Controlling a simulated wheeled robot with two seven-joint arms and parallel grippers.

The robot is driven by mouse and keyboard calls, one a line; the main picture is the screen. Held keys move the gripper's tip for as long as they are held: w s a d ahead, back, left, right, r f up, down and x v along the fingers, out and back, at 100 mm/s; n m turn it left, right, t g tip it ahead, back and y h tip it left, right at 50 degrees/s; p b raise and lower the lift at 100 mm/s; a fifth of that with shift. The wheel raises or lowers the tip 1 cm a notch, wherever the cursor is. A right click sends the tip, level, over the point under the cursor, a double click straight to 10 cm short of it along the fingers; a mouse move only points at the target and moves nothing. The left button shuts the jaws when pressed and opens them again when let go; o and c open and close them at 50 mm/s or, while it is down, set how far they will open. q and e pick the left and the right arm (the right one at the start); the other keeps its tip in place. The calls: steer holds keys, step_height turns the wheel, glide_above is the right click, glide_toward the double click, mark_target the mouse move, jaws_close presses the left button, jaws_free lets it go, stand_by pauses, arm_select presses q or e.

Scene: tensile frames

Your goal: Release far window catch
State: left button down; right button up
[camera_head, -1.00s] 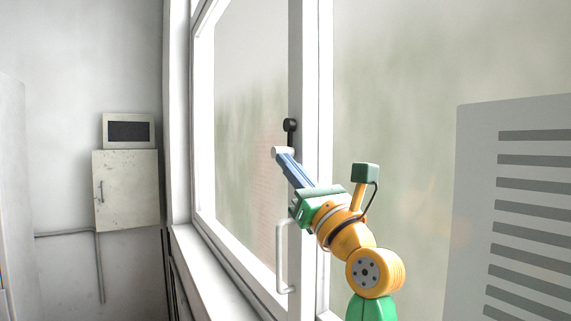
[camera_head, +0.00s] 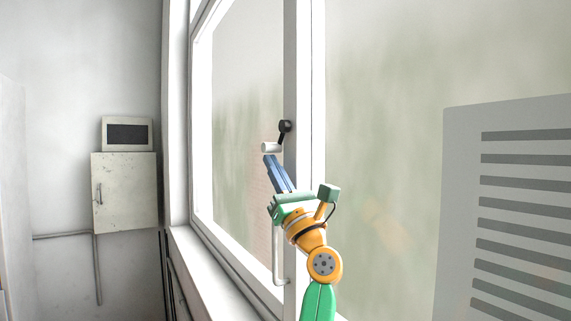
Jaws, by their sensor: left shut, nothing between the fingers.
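The window catch is a black round pivot (camera_head: 285,127) on the white upright of the window frame. A short black arm slants down from it to a white cylindrical grip (camera_head: 271,147), which points left. My left gripper (camera_head: 269,158) has blue fingers, shut and empty, with the tips just below the white grip. I cannot tell whether they touch it. The green gripper body and orange wrist show below and hide part of the upright. My right gripper is not in view.
A white pull handle (camera_head: 277,258) sits low on the window, partly behind my arm. A sill (camera_head: 205,275) runs along the lower left. A grey louvred panel (camera_head: 460,215) stands at the right. A wall cabinet (camera_head: 125,192) with a small box (camera_head: 127,133) above it is at the far left.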

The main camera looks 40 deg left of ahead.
arm_select(q)
steer(key=shift+a+r, duration=0.1)
steer(key=shift+a, duration=0.15)
stand_by(0.5)
steer(key=b+v, duration=0.4)
steer(key=v, duration=0.3)
